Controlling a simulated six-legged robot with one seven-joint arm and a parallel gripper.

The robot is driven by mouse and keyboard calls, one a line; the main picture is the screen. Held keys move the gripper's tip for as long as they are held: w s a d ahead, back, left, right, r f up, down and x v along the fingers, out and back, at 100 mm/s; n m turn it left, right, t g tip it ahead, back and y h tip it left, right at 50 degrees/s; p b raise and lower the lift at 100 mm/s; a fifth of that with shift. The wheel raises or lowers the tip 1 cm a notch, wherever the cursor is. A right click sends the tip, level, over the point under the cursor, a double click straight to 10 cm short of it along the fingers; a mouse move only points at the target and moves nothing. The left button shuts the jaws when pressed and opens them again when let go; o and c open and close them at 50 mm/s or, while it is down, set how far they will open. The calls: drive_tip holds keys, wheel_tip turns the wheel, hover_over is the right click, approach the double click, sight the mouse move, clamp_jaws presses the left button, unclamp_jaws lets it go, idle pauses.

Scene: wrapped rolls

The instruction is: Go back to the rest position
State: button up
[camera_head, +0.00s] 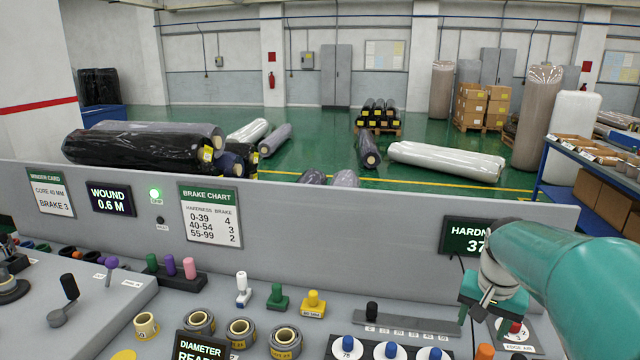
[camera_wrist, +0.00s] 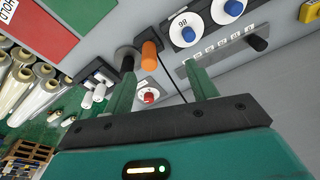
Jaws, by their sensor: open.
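My gripper (camera_head: 486,306) is at the right of the console in the head view, below the teal arm and in front of the hardness display (camera_head: 465,238). In the wrist view, my gripper (camera_wrist: 160,82) has its two green fingers spread apart with nothing between them. A red button (camera_wrist: 148,96) on a white plate shows beyond the gap. An orange cylinder (camera_wrist: 149,56) and a black knob (camera_wrist: 127,60) stand near the left finger. Whether the left finger touches the black knob, I cannot tell.
The console holds tape rolls (camera_head: 241,332), blue-knobbed dials (camera_head: 391,350), a black slider (camera_head: 372,311), a yellow stamp (camera_head: 313,303) and a green stamp (camera_head: 277,297). A grey upright panel (camera_head: 350,220) stands behind them. Wrapped rolls (camera_head: 445,160) lie on the floor beyond.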

drive_tip(key=s+a+r+n+t, duration=0.3)
drive_tip(key=s+a+n, duration=0.4)
drive_tip(key=s+a, duration=0.9)
drive_tip(key=shift+s+a+t+y, duration=0.2)
drive_tip(key=shift+a+t+y, duration=0.2)
drive_tip(key=shift+a, duration=0.55)
